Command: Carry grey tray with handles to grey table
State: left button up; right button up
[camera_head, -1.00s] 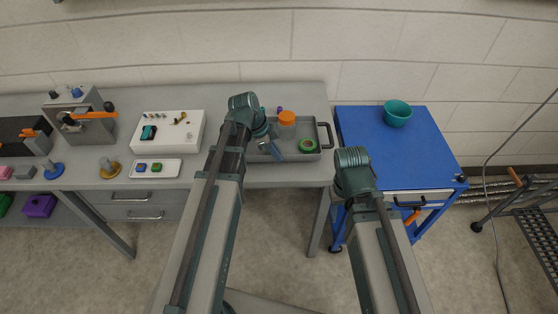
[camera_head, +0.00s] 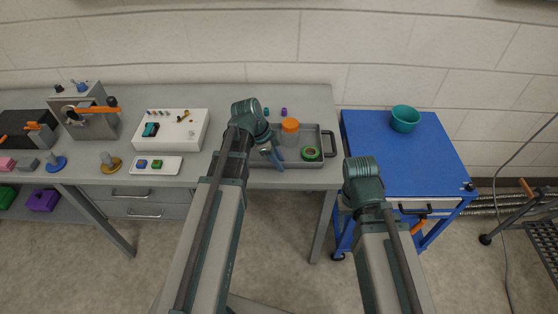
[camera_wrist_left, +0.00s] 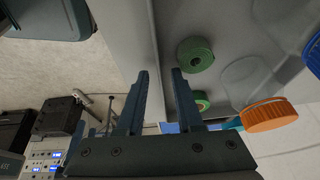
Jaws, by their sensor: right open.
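The grey tray with handles (camera_head: 325,172) sits on the right end of the long grey table (camera_head: 225,100). It holds a jar with an orange lid (camera_head: 290,127) and a green ring (camera_head: 310,153). Its right handle (camera_head: 333,143) shows; its left end is hidden behind my left arm. My left gripper (camera_head: 274,157) is over the tray's left part. In the left wrist view my left gripper (camera_wrist_left: 160,85) has its fingers apart, with a grey edge behind the gap; I cannot tell whether they straddle it. My right gripper (camera_head: 346,202) is open, mostly hidden by its arm, between table and cart.
A blue cart (camera_head: 395,155) with a teal bowl (camera_head: 405,118) stands to the right. On the table's left are a white box (camera_head: 185,135), a small white tray (camera_head: 172,167) and a grey device (camera_head: 90,125). Two small pieces (camera_head: 284,112) lie behind the tray.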

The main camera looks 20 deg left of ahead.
pick_arm(q)
jog(key=shift+r, duration=0.15)
jog(key=p+v, duration=1.1)
jog(key=v, duration=0.1)
jog(key=s+d+f+n+g+y, duration=0.1)
jog(key=s+d+n+y, duration=0.4)
jog(key=s+d+n, duration=0.6)
jog(key=s+d, duration=0.2)
jog(key=d, duration=0.4)
jog(key=shift+s+f+g+y, duration=0.2)
jog(key=shift+f+g+y, duration=0.1)
jog(key=shift+g, duration=0.1)
